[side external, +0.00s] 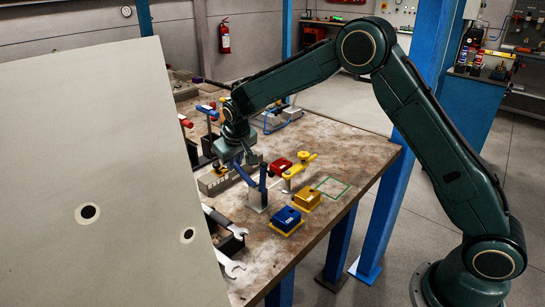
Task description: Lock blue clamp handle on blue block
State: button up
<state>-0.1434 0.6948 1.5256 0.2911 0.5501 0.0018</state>
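The blue clamp (262,183) stands on a grey base near the middle of the bench. Its long blue handle slants up to the left, and another blue piece stands upright at the pivot. The blue block (287,217) lies to the right and in front of the clamp, apart from its base. My gripper (245,162) points down just behind the clamp, close to the handle's upper part. Whether its fingers touch the handle, and how far apart they are, is too small to tell.
Wrenches (229,264) lie front left. A large pale panel (100,170) hides the bench's left side. A green outlined square (332,187) is empty.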

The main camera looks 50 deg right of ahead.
aim_at(241, 170)
grip_shut()
jog(key=shift+s+r+t, duration=0.15)
jog(key=shift+r+t, duration=0.05)
jog(key=shift+t, duration=0.1)
jog(key=shift+s+r+m+t, duration=0.15)
jog(key=shift+s+r+t, duration=0.4)
jog(key=shift+t, duration=0.35)
jog(key=shift+s+r+m+t, duration=0.15)
jog(key=shift+s+r+t, duration=0.2)
jog(key=shift+s+t, duration=0.4)
jog(key=shift+s+r+t+h, duration=0.1)
jog(key=shift+s+r+t, duration=0.1)
jog(key=shift+s+t, duration=0.5)
jog(key=shift+s+r+t+h, duration=0.15)
jog(key=shift+s+t, duration=0.15)
jog(key=shift+t, duration=0.7)
jog(key=shift+s+r+t+h, duration=0.1)
jog(key=shift+s+r+t, duration=0.1)
jog(key=shift+s+t, duration=0.5)
jog(key=shift+w+m+t, duration=0.15)
jog(key=shift+m+t, duration=0.1)
jog(key=shift+m, duration=0.05)
jog(key=o, duration=0.7)
grip_release()
jog(key=shift+o, duration=0.2)
jog(key=v, duration=1.2)
